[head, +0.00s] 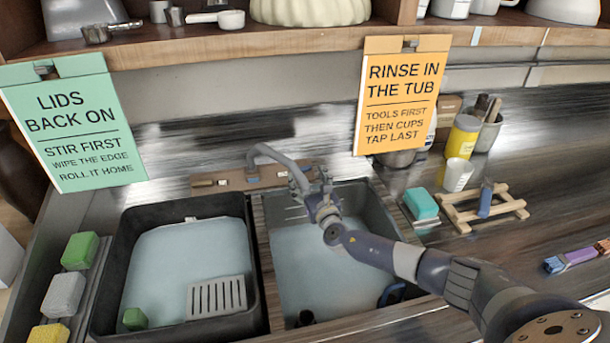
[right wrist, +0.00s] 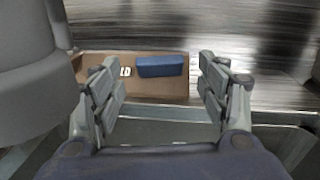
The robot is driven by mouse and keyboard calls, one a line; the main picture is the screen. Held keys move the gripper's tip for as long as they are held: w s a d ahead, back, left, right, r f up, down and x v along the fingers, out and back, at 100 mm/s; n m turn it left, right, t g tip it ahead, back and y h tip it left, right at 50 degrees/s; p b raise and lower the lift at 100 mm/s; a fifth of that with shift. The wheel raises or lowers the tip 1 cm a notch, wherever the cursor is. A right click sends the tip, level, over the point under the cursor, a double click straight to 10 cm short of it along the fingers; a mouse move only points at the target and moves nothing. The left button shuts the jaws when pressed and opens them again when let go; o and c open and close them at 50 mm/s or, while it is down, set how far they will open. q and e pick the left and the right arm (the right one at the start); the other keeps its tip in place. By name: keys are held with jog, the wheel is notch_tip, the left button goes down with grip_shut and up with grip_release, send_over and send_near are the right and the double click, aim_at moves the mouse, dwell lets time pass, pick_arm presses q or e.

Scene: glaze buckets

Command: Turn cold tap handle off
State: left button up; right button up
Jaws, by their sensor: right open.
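The cold tap handle (right wrist: 160,66) is a short blue bar in the right wrist view, lying crosswise on a brown panel (right wrist: 150,92). White letters, partly hidden, read "LD" beside it. My right gripper (right wrist: 160,85) is open, with one finger on each side of the handle and touching neither end. In the head view my right gripper (head: 312,186) is at the back of the right basin, by the grey spout (head: 272,151), and hides the handle. The brown tap panel (head: 225,181) shows left of it. My left gripper is not in view.
The right basin (head: 300,250) holds water and dark items. A black tub (head: 245,300) with a grey slotted rack (head: 217,297) stands left. A teal sponge (head: 421,203) and wooden rack (head: 470,218) lie right.

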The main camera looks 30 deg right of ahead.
aim_at(302, 170)
jog(key=shift+w+d, duration=0.2)
jog(key=shift+w, duration=1.1)
jog(key=shift+c, duration=0.5)
jog(key=c, duration=1)
